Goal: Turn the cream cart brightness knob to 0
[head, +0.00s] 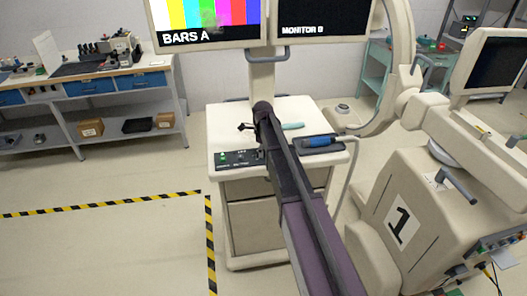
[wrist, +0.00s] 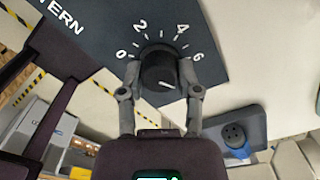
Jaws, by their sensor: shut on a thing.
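The brightness knob (wrist: 158,71) is a dark round knob on a dark panel (wrist: 95,30) with a white scale of 0, 2, 4 and 6. A short white mark shows at the lower right of the knob; I cannot tell which number it stands for. My gripper (wrist: 160,80) has one finger on each side of the knob and is shut on it. In the head view the cream cart (head: 245,188) stands in the middle, with its dark panel (head: 236,158) on the front left of its top. My arm hides the knob and fingers there.
A blue-handled probe (head: 318,141) lies in a dark holder at the cart's right. Floor at the left is open.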

